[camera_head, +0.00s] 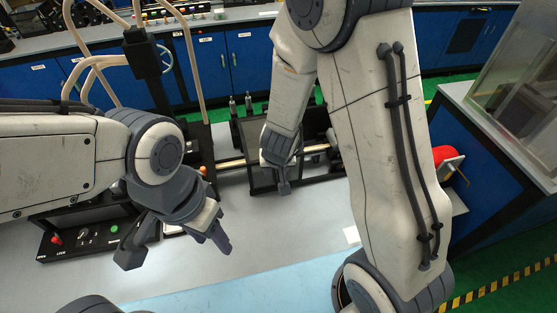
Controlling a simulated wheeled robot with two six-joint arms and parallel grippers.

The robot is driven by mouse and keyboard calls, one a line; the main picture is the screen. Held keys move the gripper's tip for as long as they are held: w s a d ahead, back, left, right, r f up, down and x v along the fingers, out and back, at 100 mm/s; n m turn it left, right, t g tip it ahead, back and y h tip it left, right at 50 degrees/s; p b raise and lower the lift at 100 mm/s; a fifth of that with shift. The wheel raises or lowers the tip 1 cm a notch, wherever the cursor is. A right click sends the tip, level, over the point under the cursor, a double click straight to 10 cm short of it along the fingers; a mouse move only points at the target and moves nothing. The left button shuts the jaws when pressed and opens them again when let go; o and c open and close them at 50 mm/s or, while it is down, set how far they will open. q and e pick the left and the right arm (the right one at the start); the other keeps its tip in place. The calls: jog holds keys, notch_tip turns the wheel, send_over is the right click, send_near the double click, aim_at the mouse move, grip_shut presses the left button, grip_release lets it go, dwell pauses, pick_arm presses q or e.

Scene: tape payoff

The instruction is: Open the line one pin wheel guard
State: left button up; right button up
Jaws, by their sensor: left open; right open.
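A dark framed, box-like unit (257,180) stands at the middle of the bench, on a pale rail line. It may carry the pin wheel guard, but I cannot tell the guard's outline or whether it is open. My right gripper (284,186) points down in front of this unit and hides part of it. Its fingers overlap in the view, and I cannot tell if it touches the unit. My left gripper (176,245) is open and empty above the grey bench, left of and nearer than the unit.
A black control panel (85,243) with a red knob and a green button lies at left, under my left arm. Tall beige tube frames (190,65) rise behind it. A red round part (446,154) is at right. The front bench (280,235) is mostly clear.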

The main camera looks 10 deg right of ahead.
aim_at(279, 177)
jog(key=shift+h, duration=0.3)
jog(key=b+x, duration=0.1)
jog(key=x, duration=0.2)
jog(key=b+x, duration=0.2)
jog(key=x, duration=0.1)
jog(key=d+b+x, duration=0.1)
jog(key=x, duration=0.3)
jog(key=shift+b, duration=0.35)
jog(key=shift+w+f, duration=0.2)
jog(key=shift+f, duration=0.2)
grip_shut()
dwell(0.3)
